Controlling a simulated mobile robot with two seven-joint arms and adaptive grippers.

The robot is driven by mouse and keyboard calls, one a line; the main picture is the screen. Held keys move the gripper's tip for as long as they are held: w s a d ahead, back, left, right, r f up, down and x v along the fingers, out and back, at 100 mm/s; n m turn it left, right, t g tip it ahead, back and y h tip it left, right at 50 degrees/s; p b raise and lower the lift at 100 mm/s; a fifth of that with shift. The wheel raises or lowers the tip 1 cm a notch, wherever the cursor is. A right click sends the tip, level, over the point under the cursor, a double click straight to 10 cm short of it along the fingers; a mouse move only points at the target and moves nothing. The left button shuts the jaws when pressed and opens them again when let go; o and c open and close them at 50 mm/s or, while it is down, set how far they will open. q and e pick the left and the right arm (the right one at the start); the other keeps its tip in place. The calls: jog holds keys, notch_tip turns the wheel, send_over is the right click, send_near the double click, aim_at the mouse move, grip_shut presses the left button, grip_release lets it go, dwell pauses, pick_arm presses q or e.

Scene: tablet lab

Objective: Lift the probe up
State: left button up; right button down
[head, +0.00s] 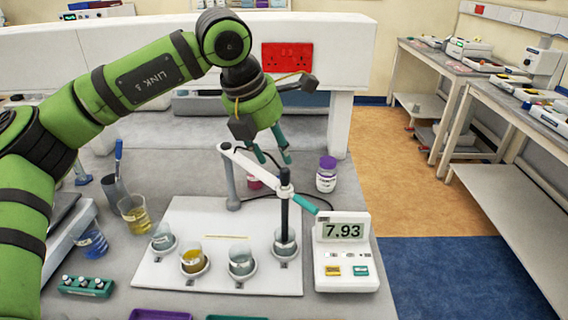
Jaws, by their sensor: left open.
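The probe (284,218) is a dark upright rod whose lower end is in the rightmost beaker (285,243) on the white board (215,283). A white swing arm (250,163) on a grey post (230,182) carries it and ends in a teal handle (306,205). My left gripper (273,158) is open and points down, above and behind the probe's top. Its teal fingers look empty; whether they touch the arm or cable cannot be told. A meter (345,262) at the right reads 7.93. My right gripper is not in view.
Several more beakers stand on the board, one with yellow liquid (193,262). A purple-capped bottle (326,176) stands behind the meter. A yellow beaker (134,214) and a green vial rack (86,286) are at the left. A black cable (318,199) runs to the meter.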

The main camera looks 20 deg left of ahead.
aim_at(285, 169)
pick_arm(q)
jog(key=p+x, duration=0.1)
jog(key=x, duration=0.4)
jog(key=shift+r+p, duration=0.1)
jog(key=shift+p, duration=0.25)
jog(key=shift+w+d+f, duration=0.15)
jog(key=shift+d+f, duration=0.05)
jog(key=shift+f, duration=0.25)
grip_shut()
